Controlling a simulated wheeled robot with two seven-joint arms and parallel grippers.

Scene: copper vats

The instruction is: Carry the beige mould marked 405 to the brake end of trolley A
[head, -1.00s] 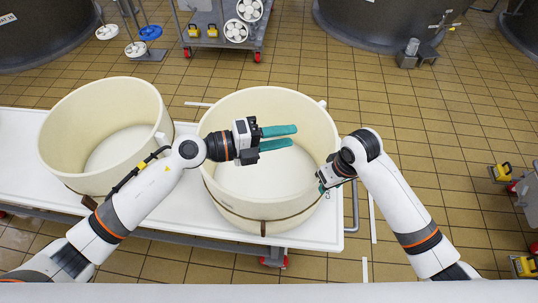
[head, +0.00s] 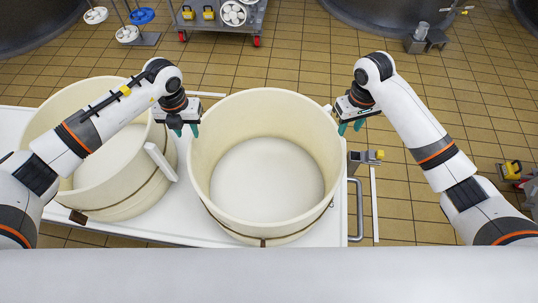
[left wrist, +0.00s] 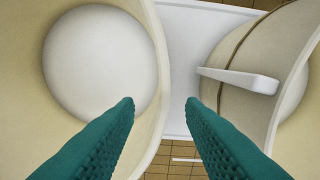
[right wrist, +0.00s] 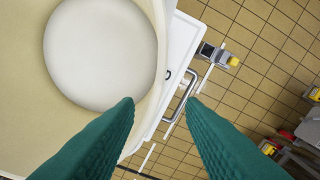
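Two large round beige moulds stand upright on a long white-topped trolley (head: 337,222). The right-hand mould (head: 265,235) is empty, with a pale floor; the left-hand mould (head: 110,205) has a white handle facing it. I cannot read 405 on either. My left gripper (head: 188,132) points down, open, at the left rim of the right-hand mould; in the left wrist view the rim (left wrist: 160,70) runs between the fingers. My right gripper (head: 350,128) is open at its right rim, which runs between the fingers in the right wrist view (right wrist: 163,60). Neither grips it.
A grey, yellow-tipped fitting (head: 365,157) and a push bar (head: 355,210) are at the trolley's right end. A grey cart (head: 218,30) with small white parts stands behind. Dark vats (head: 385,15) stand further back.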

